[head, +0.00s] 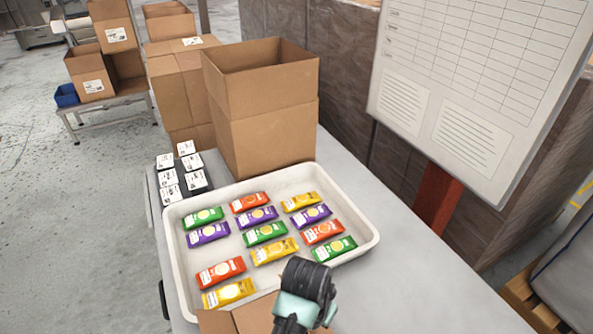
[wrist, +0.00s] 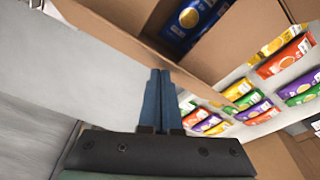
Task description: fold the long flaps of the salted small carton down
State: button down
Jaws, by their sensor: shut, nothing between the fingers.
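A small open brown carton (head: 250,317) is at the bottom edge of the head view, mostly cut off, with my arm in front of it. In the wrist view a brown carton (wrist: 122,30) fills the top, with a raised flap (wrist: 205,84) along its side and a blue packet (wrist: 190,22) inside. I cannot read a label that marks it as salted. My gripper (wrist: 160,72) is shut and empty, its fingertips close to the carton's wall and flap. Whether they touch is unclear. The fingertips are hidden in the head view.
A white tray (head: 371,238) of colored packets lies just beyond the carton. A tall open carton (head: 262,130) and several dark, white-topped boxes (head: 168,178) stand behind it. A board (head: 470,90) rises at the right. The table (head: 425,290) is clear at right.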

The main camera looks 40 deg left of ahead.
jog(key=shift+s, duration=0.1)
jog(key=shift+s+a+f, duration=0.2)
jog(key=shift+s+f, duration=0.3)
jog(key=shift+s+a+f, duration=0.2)
jog(key=shift+s+f, duration=0.3)
jog(key=shift+s+a+f+b, duration=0.1)
jog(key=shift+s+f+b, duration=0.2)
jog(key=shift+f, duration=0.3)
jog(key=shift+s+a+f+b, duration=0.1)
jog(key=shift+s+f+b, duration=0.15)
jog(key=shift+f, duration=0.55)
notch_tip(320, 180, up, 9)
jog(key=p, duration=0.9)
jog(key=shift+f, duration=0.15)
